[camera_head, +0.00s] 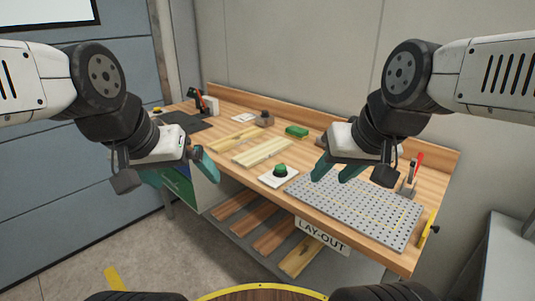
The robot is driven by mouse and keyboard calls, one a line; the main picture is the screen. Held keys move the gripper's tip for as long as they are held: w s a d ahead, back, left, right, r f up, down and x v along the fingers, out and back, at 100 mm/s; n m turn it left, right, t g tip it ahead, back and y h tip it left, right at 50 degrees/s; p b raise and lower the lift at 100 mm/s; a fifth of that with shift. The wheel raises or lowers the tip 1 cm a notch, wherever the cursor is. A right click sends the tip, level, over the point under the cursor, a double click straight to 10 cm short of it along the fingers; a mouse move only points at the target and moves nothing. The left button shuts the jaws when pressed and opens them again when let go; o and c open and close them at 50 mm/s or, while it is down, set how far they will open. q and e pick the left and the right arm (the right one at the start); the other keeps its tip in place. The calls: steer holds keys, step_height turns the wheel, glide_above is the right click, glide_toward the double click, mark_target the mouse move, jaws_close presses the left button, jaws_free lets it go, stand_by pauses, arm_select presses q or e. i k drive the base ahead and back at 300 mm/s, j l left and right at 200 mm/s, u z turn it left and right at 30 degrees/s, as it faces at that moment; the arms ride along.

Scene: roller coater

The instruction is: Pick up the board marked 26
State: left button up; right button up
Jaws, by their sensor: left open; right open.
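Pale wooden boards lie flat on the workbench: one light board (262,152) near the middle and a yellower one (230,139) behind it to the left. More boards (283,231) lie on the shelf under the bench. No number 26 is legible on any of them, so I cannot tell which is the marked board. My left gripper (187,180) is open and empty, in front of the bench's left part, to the left of the light board. My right gripper (332,176) is open and empty, above the left end of the perforated plate.
Floor (120,238) is open at left.

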mark_target(246, 159)
steer(key=i+j+z, duration=0.1)
steer(key=i+j, duration=0.3)
steer(key=i+j+z, duration=0.15)
steer(key=i+j, duration=0.25)
steer(key=i+j+z, duration=0.1)
steer(key=i+j, duration=0.25)
steer(key=j, duration=0.25)
